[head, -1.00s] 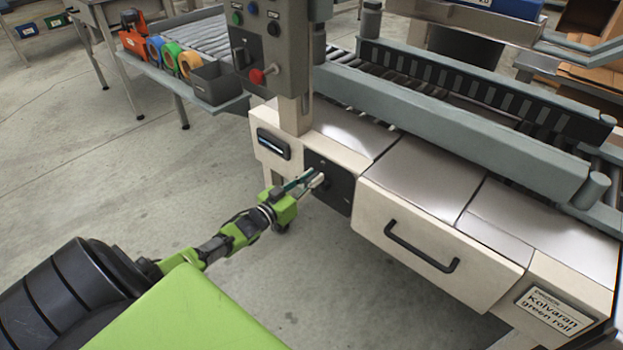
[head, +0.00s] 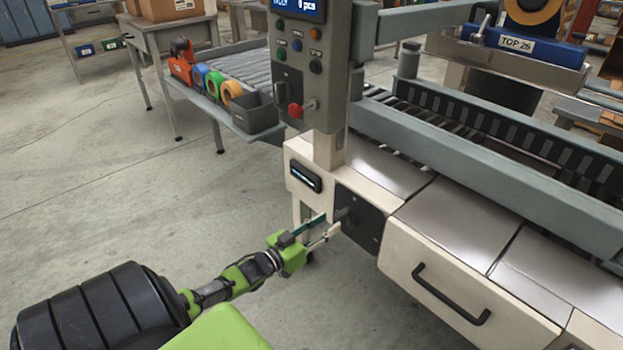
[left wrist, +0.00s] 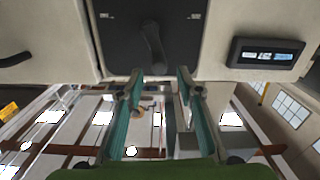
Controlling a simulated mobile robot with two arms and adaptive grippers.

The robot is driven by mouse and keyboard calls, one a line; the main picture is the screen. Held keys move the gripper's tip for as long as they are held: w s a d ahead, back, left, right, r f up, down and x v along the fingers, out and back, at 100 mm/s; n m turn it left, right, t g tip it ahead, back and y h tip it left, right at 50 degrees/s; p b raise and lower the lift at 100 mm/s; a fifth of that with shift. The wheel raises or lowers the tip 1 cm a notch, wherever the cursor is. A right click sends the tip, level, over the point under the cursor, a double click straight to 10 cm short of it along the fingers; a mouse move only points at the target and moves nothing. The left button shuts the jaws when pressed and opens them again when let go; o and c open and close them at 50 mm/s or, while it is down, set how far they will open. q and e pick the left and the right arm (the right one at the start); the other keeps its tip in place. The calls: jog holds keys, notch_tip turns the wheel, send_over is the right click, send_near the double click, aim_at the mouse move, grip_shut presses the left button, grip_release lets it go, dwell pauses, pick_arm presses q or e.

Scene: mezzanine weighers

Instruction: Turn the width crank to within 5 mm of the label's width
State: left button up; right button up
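The width crank (head: 346,214) is a dark lever on a black square panel (head: 366,228) at the end of the cream machine body. In the left wrist view the crank (left wrist: 153,45) stands nearly vertical in the picture, its lower end just beyond my fingertips. My left gripper (head: 326,227) is open, its fingers pointing at the panel. The left wrist view shows the gap between the fingers (left wrist: 160,76) empty, with the crank in line with it. A small lit display (head: 305,176) sits left of the panel; its digits (left wrist: 265,56) are too small to read. My right gripper is not in view.
A control post (head: 312,70) with buttons and a red knob rises above the crank. A drawer (head: 450,280) with a black handle is to its right. A side shelf (head: 200,95) holds tape rolls and a grey bin. The floor at left is clear.

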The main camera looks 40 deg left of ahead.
pick_arm(q)
jog(key=s, duration=0.5)
jog(key=shift+s+a, duration=0.25)
jog(key=shift+s, duration=0.1)
